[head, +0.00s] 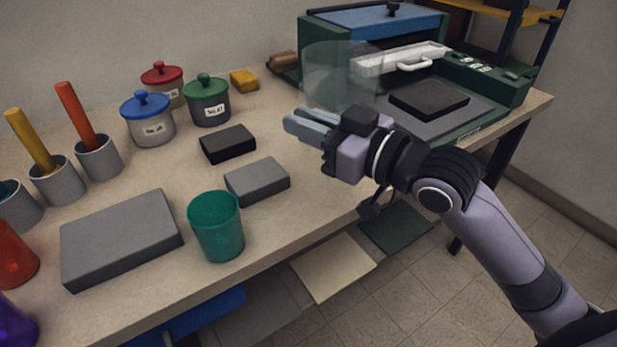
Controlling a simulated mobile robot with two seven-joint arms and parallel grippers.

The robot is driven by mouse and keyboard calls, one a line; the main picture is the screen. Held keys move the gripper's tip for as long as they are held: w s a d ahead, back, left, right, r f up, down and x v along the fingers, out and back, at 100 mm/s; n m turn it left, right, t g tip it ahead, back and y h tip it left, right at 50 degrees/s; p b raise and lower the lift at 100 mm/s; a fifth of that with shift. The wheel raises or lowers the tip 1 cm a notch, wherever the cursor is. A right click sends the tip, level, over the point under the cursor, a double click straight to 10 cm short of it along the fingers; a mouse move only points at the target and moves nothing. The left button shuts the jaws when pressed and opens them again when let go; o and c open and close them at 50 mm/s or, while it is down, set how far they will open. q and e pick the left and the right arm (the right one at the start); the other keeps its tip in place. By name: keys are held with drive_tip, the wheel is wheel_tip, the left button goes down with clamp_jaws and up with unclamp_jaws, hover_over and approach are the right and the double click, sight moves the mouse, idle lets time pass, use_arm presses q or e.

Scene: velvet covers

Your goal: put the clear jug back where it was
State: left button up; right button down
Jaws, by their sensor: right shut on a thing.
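The clear jug (328,72) is a see-through, faint grey vessel, upright in front of the left side of the green machine. My right gripper (293,118) comes in from the right, at the jug's lower edge in the head view, with its fingers pointing left. It is shut on the jug; the exact grip is hard to see through the clear wall. The gripper and wrist cover the area just below the jug, so I cannot tell whether its base touches the table. My left gripper is out of view.
A green machine (515,88) with a blue lid stands behind, a black block (428,98) on its plate. Lidded pots, including a green one (208,104), a black box (228,144), a grey box (257,180) and a teal cup (216,228) stand left. The table's front edge is close.

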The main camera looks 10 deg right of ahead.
wheel_tip(320, 180, down, 4)
drive_tip(key=shift+r, duration=0.2)
wheel_tip(320, 180, down, 5)
drive_tip(key=shift+r+b, duration=0.2)
drive_tip(key=shift+b, duration=0.55)
drive_tip(key=shift+f, duration=0.3)
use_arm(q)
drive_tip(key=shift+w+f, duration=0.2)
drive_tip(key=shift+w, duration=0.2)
use_arm(e)
drive_tip(key=shift+f, duration=0.2)
drive_tip(key=c, duration=1.1)
unclamp_jaws()
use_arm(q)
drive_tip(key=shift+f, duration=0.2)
